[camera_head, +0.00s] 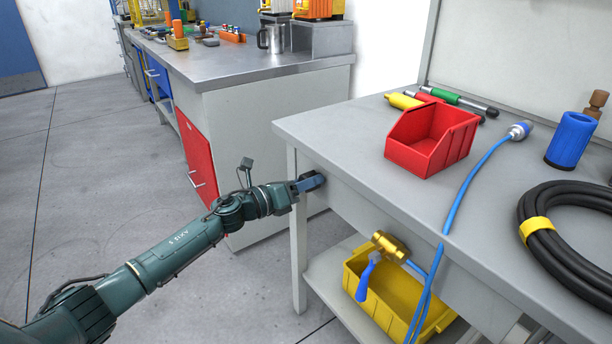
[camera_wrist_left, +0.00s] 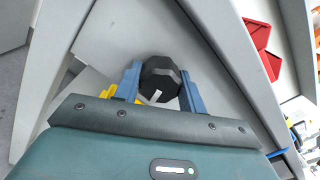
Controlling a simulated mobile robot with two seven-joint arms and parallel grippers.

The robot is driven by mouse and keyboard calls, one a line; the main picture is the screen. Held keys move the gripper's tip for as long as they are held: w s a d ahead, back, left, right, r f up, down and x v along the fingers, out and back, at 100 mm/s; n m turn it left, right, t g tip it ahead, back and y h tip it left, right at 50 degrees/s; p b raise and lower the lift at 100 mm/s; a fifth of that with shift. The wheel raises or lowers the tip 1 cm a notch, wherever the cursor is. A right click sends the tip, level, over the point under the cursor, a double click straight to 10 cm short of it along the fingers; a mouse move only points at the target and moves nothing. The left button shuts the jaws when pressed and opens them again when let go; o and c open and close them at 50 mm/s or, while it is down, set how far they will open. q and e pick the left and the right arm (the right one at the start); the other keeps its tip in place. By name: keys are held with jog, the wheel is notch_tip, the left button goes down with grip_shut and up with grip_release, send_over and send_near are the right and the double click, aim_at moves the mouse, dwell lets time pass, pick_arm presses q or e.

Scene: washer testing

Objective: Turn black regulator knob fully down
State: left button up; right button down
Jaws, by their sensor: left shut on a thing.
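The black regulator knob (camera_wrist_left: 160,78) shows in the left wrist view, faceted, with a white mark on its face. It sits at the side of the grey workbench (camera_head: 345,127). My left gripper (camera_wrist_left: 162,88) has its two blue fingers on either side of the knob, shut on it. In the head view the left gripper (camera_head: 309,182) reaches the bench side below the top's left corner. There the knob is mostly hidden by the fingers. My right gripper is in neither view.
A red bin (camera_head: 432,138), a blue hose (camera_head: 467,185), a blue cylinder (camera_head: 570,140) and a black coiled hose (camera_head: 570,235) lie on the benchtop. Grey floor (camera_head: 90,190) is clear at left.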

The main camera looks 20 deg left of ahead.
pick_arm(q)
jog(key=n+p, duration=0.1)
jog(key=n, duration=0.1)
jog(key=shift+r+n+p, duration=0.15)
jog(key=shift+n+p, duration=0.15)
jog(key=shift+n, duration=0.1)
jog(key=n+p, duration=0.1)
jog(key=n, duration=0.1)
jog(key=shift+n+p, duration=0.3)
jog(key=shift+n, duration=0.1)
jog(key=n+p, duration=0.3)
jog(key=n, duration=0.2)
jog(key=shift+f+n+p, duration=0.2)
jog(key=shift+n+p, duration=0.5)
jog(key=shift+n, duration=1.1)
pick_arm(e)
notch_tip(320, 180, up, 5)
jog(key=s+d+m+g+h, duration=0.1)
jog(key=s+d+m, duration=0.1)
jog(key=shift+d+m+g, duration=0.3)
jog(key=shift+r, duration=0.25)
pick_arm(q)
jog(key=o, duration=1)
jog(key=shift+c, duration=0.2)
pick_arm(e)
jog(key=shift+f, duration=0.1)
